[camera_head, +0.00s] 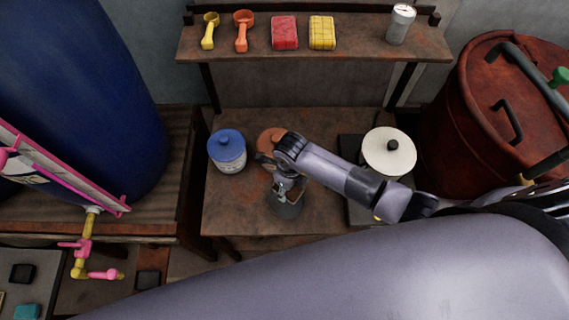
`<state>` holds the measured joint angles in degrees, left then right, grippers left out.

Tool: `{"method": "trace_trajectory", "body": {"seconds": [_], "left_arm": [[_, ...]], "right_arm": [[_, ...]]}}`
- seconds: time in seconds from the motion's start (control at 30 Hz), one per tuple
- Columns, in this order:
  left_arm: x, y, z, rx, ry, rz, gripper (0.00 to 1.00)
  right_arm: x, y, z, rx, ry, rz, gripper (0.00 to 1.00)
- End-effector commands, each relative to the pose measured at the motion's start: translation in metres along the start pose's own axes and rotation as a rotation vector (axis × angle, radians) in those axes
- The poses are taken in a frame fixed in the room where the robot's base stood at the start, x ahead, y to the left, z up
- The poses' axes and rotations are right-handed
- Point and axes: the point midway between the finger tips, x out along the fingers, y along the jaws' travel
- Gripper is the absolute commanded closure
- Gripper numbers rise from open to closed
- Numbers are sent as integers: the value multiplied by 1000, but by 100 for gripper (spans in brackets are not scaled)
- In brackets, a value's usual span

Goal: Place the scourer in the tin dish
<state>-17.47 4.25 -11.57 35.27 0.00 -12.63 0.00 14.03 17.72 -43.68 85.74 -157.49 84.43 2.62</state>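I cannot tell for sure which thing is the scourer or the tin dish. On the back shelf lie a red block (284,33) and a yellow block with a grid of lines (322,33), both sponge-like. At the lower left, a dark block (22,273) and a teal block (27,311) lie on a grey surface. My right gripper (284,196) points down over the middle table, just in front of an orange-brown lidded jar (270,138). A grey rounded thing (287,211) shows below its fingers; whether they hold it is unclear. My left gripper is out of view.
A blue-lidded jar (227,150) and a cream-lidded pot (389,152) stand on the table (235,212). The shelf (364,47) also holds a yellow scoop (209,30), an orange scoop (243,30) and a can (400,24). A blue vat (75,90) and rusty vat (470,130) flank the table.

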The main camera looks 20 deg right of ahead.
Motion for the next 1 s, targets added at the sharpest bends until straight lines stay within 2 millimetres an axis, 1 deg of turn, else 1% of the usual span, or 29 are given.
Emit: {"method": "trace_trajectory", "body": {"seconds": [0.03,0.17,0.27,0.37,0.57,0.8,1.0], "left_arm": [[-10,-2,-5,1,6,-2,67],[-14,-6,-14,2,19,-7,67],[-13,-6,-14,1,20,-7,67],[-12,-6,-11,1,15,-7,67],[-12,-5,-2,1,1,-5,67],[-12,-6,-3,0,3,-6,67],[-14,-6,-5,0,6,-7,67]], "right_arm": [[-5,4,-1,52,2,3,73],[-2,6,-2,129,2,1,73],[4,6,-2,144,1,0,73],[12,6,-2,143,2,1,73],[36,6,-2,142,2,2,73],[62,6,-2,140,2,1,73],[77,6,-1,140,0,0,73]]}}
